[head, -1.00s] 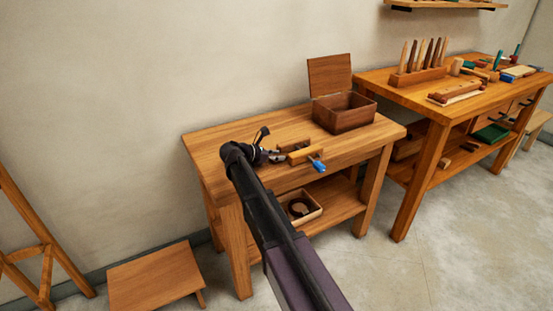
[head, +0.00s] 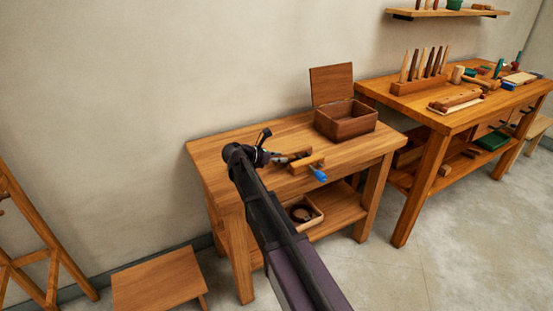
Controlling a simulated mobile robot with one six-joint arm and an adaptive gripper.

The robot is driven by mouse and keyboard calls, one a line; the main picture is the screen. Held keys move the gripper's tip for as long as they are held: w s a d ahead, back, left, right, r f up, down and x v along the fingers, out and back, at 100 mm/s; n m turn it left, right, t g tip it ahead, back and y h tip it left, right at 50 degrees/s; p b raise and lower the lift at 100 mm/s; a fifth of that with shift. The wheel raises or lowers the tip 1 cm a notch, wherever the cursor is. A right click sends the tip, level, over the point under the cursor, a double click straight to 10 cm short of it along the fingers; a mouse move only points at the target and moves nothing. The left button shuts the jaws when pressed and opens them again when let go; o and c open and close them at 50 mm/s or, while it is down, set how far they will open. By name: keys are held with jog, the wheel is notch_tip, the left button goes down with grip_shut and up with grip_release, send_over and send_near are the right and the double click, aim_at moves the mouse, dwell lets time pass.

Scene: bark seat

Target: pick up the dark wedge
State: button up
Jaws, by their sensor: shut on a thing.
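My gripper (head: 281,158) is over the small wooden workbench (head: 222,157), at the left side of a light wooden vise (head: 308,163) with a blue handle (head: 319,175). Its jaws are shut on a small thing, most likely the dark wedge. The wedge is too small and too much covered by the dark jaws to make out its shape. I cannot tell whether it touches the bench top or the vise.
An open-lidded brown box (head: 346,121) stands at the bench's back right. A tray (head: 305,215) with a dark round thing sits on its lower shelf. A larger tool bench (head: 420,100) stands at right, a low stool (head: 158,280) at lower left. The bench's left top is clear.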

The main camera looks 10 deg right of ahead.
notch_tip(320, 180, up, 15)
jog(key=p, duration=1.3)
jog(key=shift+f+p, duration=0.2)
jog(key=shift+p, duration=0.2)
jog(key=shift+s, duration=0.1)
